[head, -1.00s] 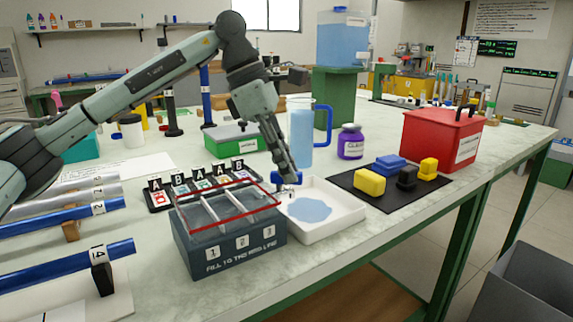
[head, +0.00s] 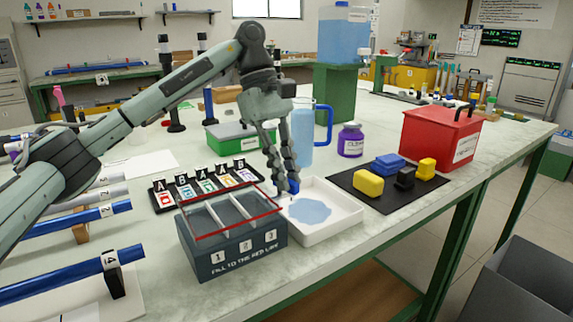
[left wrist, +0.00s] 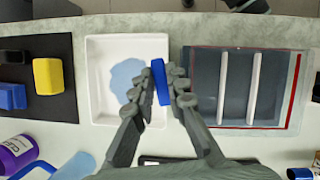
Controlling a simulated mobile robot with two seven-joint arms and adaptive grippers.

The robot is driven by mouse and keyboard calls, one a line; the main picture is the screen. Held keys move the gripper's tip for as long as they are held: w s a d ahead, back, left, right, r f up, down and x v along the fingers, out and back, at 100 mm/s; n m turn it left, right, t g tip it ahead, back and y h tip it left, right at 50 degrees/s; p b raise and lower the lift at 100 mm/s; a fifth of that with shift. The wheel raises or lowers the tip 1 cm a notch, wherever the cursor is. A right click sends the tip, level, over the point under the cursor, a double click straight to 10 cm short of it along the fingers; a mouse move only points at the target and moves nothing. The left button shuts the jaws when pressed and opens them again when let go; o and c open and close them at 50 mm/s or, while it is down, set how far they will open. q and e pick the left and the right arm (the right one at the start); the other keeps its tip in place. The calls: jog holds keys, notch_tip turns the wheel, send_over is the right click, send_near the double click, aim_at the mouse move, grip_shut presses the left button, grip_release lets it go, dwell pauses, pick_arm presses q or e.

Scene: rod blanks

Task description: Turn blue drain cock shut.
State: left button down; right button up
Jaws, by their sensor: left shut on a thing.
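The blue drain cock (head: 293,186) sits at the right side of the dark three-compartment box (head: 230,257), beside the white tray. It also shows in the left wrist view (left wrist: 160,82) as a blue bar pointing along the gap between box and tray. My left gripper (head: 282,192) is shut on it from above, with one finger on each side of the bar, as the left wrist view (left wrist: 161,92) shows. The white tray (head: 335,228) holds a pale blue puddle (head: 308,211). My right gripper is not in view.
A blue-handled jug (head: 303,138) stands behind the tray. A purple jar (head: 350,140), a black mat (head: 375,200) with coloured blocks and a red box (head: 440,135) stand to the right. Lettered cards (head: 205,186) lie behind the box. Blue rods (head: 60,280) lie at left.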

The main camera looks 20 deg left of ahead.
pick_arm(q)
jog(key=shift+s+m+g+p, duration=0.1)
jog(key=shift+m+g+p, duration=0.25)
jog(key=shift+m, duration=0.75)
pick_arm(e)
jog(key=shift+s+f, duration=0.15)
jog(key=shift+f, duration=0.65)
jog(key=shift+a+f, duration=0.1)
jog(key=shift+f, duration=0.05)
pick_arm(q)
jog(key=c, duration=1.5)
grip_release()
jog(key=shift+c, duration=0.2)
